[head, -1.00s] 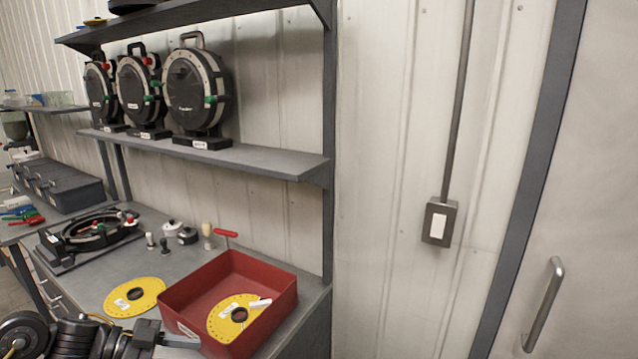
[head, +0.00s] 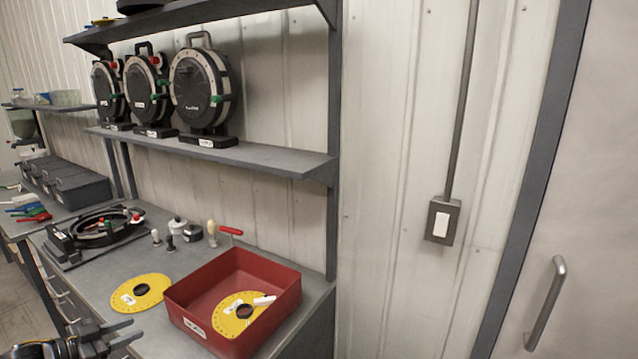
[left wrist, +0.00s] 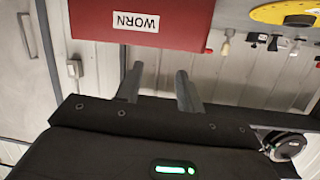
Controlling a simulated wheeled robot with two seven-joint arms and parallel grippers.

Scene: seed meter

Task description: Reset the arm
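My left gripper (head: 128,330) is at the bottom left of the head view, in front of the bench's near edge. Its two fingers are apart with nothing between them. The fingers also show in the left wrist view (left wrist: 158,88), open and empty, near the outside of the red tray (left wrist: 205,18), which has a "WORN" label (left wrist: 136,22). In the head view the red tray (head: 283,300) holds a yellow disc (head: 228,323) and a small white piece. My right gripper is in neither view.
Another yellow disc (head: 128,301) lies flat on the grey bench (head: 215,263) left of the tray. An open round black meter (head: 97,228) and several small knobs stand behind it. Upright black meters (head: 201,92) stand on the shelf (head: 262,158) above. A door handle (head: 545,302) is at the right.

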